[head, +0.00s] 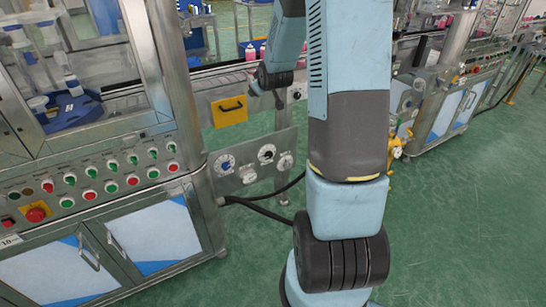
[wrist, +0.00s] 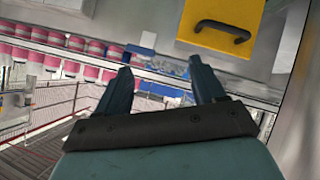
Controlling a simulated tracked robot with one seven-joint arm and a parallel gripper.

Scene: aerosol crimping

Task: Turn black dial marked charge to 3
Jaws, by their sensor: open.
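A metal dial panel (head: 280,148) stands right of the machine cabinet in the head view. It carries a black dial (head: 267,153) on a white face and a blue dial (head: 225,163) to its left. Pale round dials sit lower on it. The labels and pointer settings are too small to read. Another small dark knob (head: 296,95) is higher up, right of the yellow plate. My gripper (wrist: 162,75) is open and empty in the wrist view, with both fingers apart. In the head view my arm's end is above the dial panel, near the yellow plate. No dial is clear in the wrist view.
A yellow plate with a black handle (head: 229,110) is above the dial panel; the wrist view also shows the yellow plate (wrist: 207,38). Several pink-and-white cans (wrist: 68,45) line a conveyor. Black cables (head: 258,207) hang below the panel. Green floor (head: 450,220) is open at right.

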